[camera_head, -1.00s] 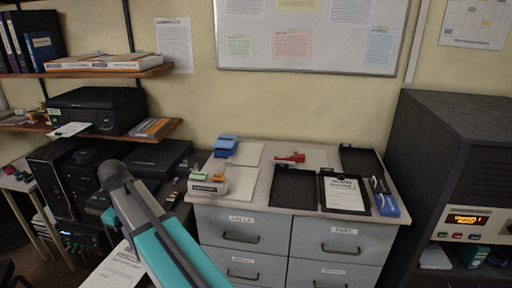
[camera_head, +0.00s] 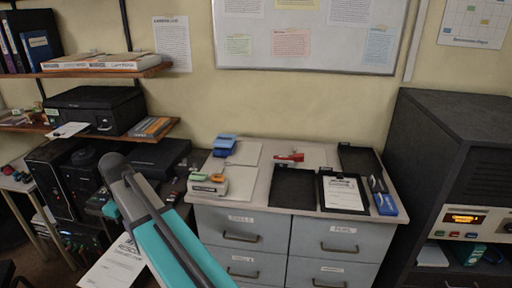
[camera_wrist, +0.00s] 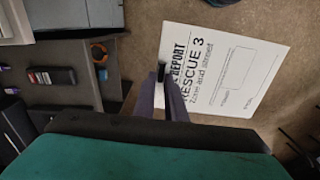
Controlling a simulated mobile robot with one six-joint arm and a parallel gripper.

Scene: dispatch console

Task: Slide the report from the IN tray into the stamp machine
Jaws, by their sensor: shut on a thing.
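The report (camera_wrist: 235,75), a white sheet headed "REPORT RESCUE 3", is held by one edge in my gripper (camera_wrist: 163,82), which is shut on it. In the head view the report (camera_head: 112,266) shows low at the left, clear of the cabinet top and partly behind my teal arm. In the wrist view the sheet is over brown floor. No tray with a readable IN label shows. Dark, empty-looking trays (camera_head: 294,188) lie on the cabinet top. I cannot tell for certain which device is the stamp machine.
A grey drawer cabinet (camera_head: 242,222) stands at centre, with a clipboard (camera_head: 343,193) on top. Black equipment (camera_head: 60,185) and a printer (camera_head: 95,108) are at the left. A tall dark unit with a lit display (camera_head: 465,218) stands at the right.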

